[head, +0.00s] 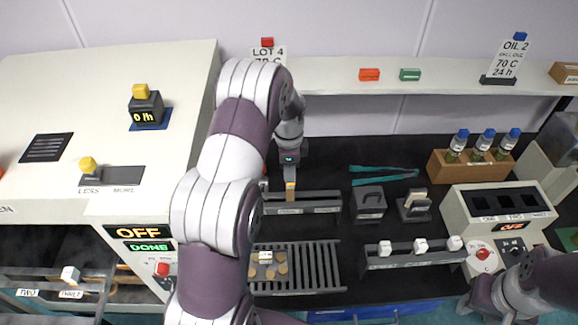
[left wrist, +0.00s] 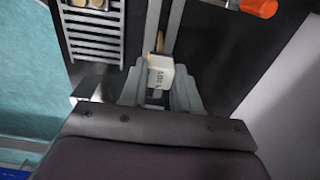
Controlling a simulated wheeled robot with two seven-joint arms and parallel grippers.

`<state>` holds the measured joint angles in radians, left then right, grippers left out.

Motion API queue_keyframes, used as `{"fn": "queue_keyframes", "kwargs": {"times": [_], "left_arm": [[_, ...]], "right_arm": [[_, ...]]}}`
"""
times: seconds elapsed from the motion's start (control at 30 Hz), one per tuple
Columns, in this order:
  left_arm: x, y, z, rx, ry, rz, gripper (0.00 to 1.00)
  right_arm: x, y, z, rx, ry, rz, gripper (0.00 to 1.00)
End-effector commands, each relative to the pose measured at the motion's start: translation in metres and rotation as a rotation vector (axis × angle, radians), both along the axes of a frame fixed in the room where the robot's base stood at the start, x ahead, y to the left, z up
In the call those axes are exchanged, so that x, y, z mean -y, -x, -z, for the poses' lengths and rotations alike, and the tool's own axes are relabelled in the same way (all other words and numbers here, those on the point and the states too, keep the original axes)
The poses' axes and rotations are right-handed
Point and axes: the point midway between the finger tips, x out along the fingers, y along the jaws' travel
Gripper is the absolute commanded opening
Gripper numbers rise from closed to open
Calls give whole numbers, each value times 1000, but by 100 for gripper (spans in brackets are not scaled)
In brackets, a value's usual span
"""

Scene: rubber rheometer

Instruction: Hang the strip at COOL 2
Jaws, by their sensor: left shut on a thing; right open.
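My left gripper (head: 290,178) is shut on a strip, whose tan part (head: 290,191) shows below the fingers in the head view. In the left wrist view the left gripper (left wrist: 158,88) holds the strip's white lettered block (left wrist: 161,72) between its fingertips. The strip is at a dark rail with small labels (head: 318,200) behind the slatted rack; the labels are too small to read, so I cannot tell which is COOL 2. Whether the strip touches the rail is unclear. My right gripper (head: 484,302) is open and empty at the lower right.
A slatted rack (head: 322,268) with tan discs lies in front of the rail. A second rail (head: 402,261) carries white blocks. Dark stands (head: 370,205), a wooden vial holder (head: 440,168) and a three-well heater (head: 470,215) stand to the right. A white shelf (head: 440,78) overhangs the back.

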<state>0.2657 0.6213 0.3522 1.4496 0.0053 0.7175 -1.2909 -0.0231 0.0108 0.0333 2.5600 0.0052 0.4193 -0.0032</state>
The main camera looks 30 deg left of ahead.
Motion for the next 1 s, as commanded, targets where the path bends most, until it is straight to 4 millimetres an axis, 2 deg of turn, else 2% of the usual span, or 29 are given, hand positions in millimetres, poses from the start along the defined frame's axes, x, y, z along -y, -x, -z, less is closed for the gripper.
{"fn": "queue_keyframes", "kwargs": {"times": [1.0], "left_arm": [[0, 0, 53, -1, 1, 0, 1]], "right_arm": [[0, 0, 34, 0, 0, 0, 43]]}}
